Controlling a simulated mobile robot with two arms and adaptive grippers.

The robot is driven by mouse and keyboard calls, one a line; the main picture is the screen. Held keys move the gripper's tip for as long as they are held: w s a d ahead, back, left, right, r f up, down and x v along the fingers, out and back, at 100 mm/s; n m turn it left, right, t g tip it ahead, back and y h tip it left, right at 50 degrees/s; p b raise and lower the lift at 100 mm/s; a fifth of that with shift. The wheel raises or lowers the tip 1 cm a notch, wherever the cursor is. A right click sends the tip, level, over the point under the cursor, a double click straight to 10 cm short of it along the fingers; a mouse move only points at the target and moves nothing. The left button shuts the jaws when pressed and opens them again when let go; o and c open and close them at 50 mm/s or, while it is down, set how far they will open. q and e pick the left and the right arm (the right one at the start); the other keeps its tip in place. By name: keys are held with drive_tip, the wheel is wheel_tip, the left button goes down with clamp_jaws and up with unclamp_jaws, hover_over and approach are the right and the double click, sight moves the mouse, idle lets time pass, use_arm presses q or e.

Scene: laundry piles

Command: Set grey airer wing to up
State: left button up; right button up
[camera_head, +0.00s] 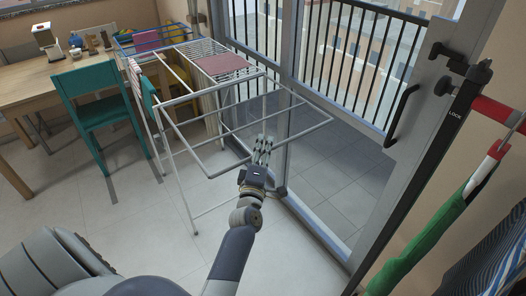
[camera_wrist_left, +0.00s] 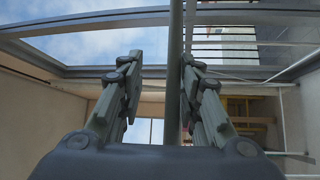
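The grey airer (camera_head: 222,50) stands in front of the glass door, with a dusty red cloth (camera_head: 222,64) on its rack. Its near wing (camera_head: 185,151) is an open frame sticking out towards me; its exact tilt is hard to tell. My left gripper (camera_head: 263,147) is at the wing's outer bar, reaching from below. In the left wrist view a bar (camera_wrist_left: 174,70) runs between the spread fingers, nearer the right finger. Contact cannot be told. My right gripper is not in view.
A teal chair (camera_head: 96,105) and wooden table (camera_head: 32,78) stand left. A blue-framed airer (camera_head: 125,43) is behind. The glass door (camera_head: 335,190) and its frame are close on the right. Clothes hang from a red rail (camera_head: 497,112) at far right. Floor left of the wing is clear.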

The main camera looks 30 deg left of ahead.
use_arm(q)
drive_tip(key=shift+s+f, duration=0.1)
drive_tip(key=shift+f, duration=0.2)
drive_tip(key=shift+s+d+f, duration=0.1)
drive_tip(key=shift+s, duration=0.15)
drive_tip(key=r+v, duration=0.1)
drive_tip(key=v, duration=0.5)
drive_tip(key=shift+s+d+f, duration=0.2)
drive_tip(key=shift+s+f, duration=0.15)
